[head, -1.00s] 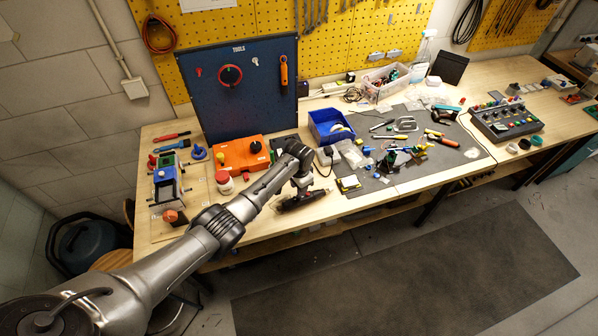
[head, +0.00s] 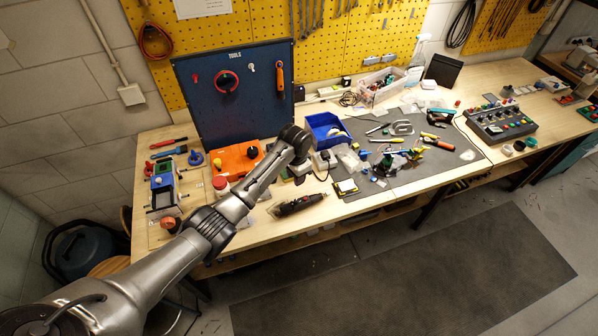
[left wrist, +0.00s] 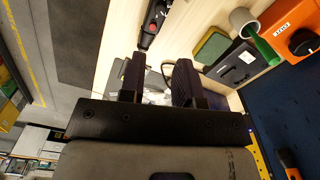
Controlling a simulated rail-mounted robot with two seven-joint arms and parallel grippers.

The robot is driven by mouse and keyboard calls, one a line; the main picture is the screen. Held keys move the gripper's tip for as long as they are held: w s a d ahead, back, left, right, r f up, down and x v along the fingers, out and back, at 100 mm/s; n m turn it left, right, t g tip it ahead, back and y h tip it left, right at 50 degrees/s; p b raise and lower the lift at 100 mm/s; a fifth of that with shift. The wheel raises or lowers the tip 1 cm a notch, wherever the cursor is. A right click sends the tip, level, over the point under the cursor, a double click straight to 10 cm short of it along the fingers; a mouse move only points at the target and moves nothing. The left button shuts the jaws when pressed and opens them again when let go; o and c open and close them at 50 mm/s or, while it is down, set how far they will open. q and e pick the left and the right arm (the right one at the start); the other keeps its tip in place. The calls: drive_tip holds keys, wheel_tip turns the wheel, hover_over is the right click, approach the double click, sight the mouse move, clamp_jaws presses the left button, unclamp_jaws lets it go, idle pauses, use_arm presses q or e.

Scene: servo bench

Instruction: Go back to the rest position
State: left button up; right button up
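My left arm (head: 215,222) reaches in from the lower left of the head view, its wrist above the bench. My left gripper (left wrist: 159,66) shows in the left wrist view with its two dark fingers apart and nothing clearly held between them; pale clear items lie beyond the gap. A dark power tool with red parts (head: 298,204) lies on the bench near the front edge, below and apart from the wrist. It also shows at the top of the left wrist view (left wrist: 153,22). My right gripper is in neither view.
A grey mat (head: 455,150) with several hand tools lies to the right. The floor in front is clear.

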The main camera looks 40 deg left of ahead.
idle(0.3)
use_arm(q)
drive_tip(key=w+d+r+n+t+y, duration=0.1)
drive_tip(key=w+r+t, duration=0.15)
drive_tip(key=r, duration=0.45)
drive_tip(key=w+d+r+t+y, duration=0.1)
drive_tip(key=w+r+t, duration=0.15)
drive_tip(key=r, duration=0.35)
drive_tip(key=s+d+r+t+p, duration=0.2)
drive_tip(key=s+d+r+t, duration=0.2)
drive_tip(key=s+d+r, duration=0.4)
drive_tip(key=s+d+f+g+p, duration=0.1)
drive_tip(key=s+f, duration=0.3)
drive_tip(key=s, duration=0.7)
drive_tip(key=s+d+f+g+h+p, duration=0.1)
drive_tip(key=s+f+p, duration=0.3)
drive_tip(key=s, duration=0.8)
drive_tip(key=s+d+f+g+h+p, duration=0.1)
drive_tip(key=s+d+f+g+p, duration=0.2)
drive_tip(key=s, duration=0.9)
wheel_tip(320, 180, down, 2)
drive_tip(key=shift+s+d, duration=0.25)
drive_tip(key=shift+d, duration=0.1)
